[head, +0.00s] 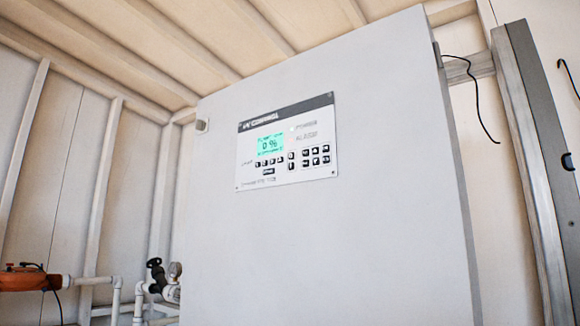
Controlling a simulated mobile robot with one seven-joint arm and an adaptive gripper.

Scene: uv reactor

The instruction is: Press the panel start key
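The control panel (302,178) is a white plate with a dark header strip, fixed high on the front of a large light grey cabinet (330,255). Its green lit display (270,145) reads what looks like "0 %". Below the display is a row of small dark keys, with a wider dark key (268,171) under that row. More dark keys (316,155) sit at the panel's right. The key labels are too small to read, so I cannot tell which is the start key. My gripper is not in view.
A grey upright post (540,170) and hanging black cable (482,105) are right of the cabinet. At lower left are an orange device (24,279), white pipes (115,295), a black valve (155,272) and a gauge (175,270). The cabinet front around the panel looks clear.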

